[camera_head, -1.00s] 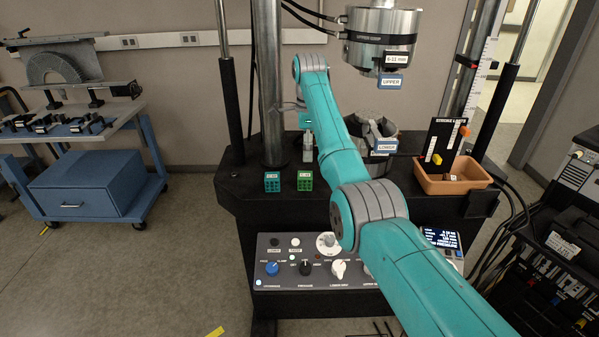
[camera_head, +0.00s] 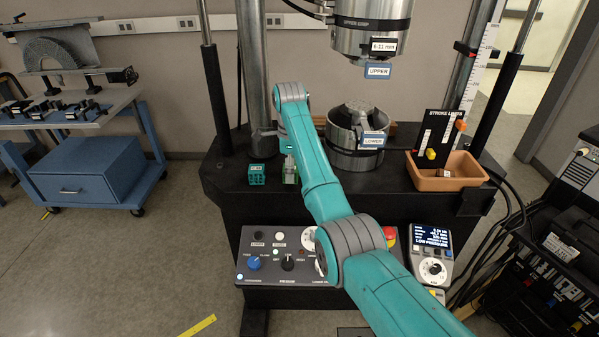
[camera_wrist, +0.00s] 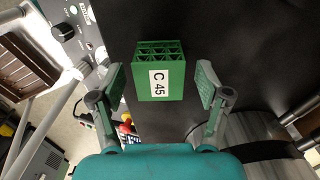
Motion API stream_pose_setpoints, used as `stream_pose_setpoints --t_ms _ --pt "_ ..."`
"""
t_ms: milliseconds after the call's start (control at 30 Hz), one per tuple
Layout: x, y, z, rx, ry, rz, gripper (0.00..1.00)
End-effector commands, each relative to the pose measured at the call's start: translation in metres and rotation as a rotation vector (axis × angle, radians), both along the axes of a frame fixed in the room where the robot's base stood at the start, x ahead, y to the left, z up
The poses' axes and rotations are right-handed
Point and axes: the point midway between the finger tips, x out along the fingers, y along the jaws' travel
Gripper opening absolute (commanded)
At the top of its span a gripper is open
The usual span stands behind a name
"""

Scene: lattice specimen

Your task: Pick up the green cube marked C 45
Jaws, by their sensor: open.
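The green cube (camera_wrist: 160,71) is a lattice block with a white label reading C 45. In the wrist view it sits on the black machine table, ahead of and between the two open fingers of my gripper (camera_wrist: 161,88), apart from both.
The lower grip (camera_head: 345,158) stands right of my arm, under the upper grip (camera_head: 362,45). A terracotta tray (camera_head: 447,183) and the stroke limits panel are further right. The control panel (camera_head: 270,258) is at the table's front. A column rises behind the cubes.

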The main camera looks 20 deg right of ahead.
Motion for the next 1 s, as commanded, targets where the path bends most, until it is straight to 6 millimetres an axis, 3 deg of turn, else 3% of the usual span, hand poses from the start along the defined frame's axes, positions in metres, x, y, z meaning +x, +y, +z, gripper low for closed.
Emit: stream_pose_setpoints --t_ms 267,367,500,533,833,1000 --pt "-0.001 0.006 -0.008 0.0 0.0 0.0 0.76" --pt "-0.001 0.006 -0.008 0.0 0.0 0.0 0.56" --pt "-0.001 0.006 -0.008 0.0 0.0 0.0 0.21" --pt "-0.001 0.006 -0.008 0.0 0.0 0.0 0.17" --pt "0.0 0.005 -0.006 0.0 0.0 0.0 0.17" --pt "0.002 -0.006 0.012 0.0 -0.004 0.0 0.17"
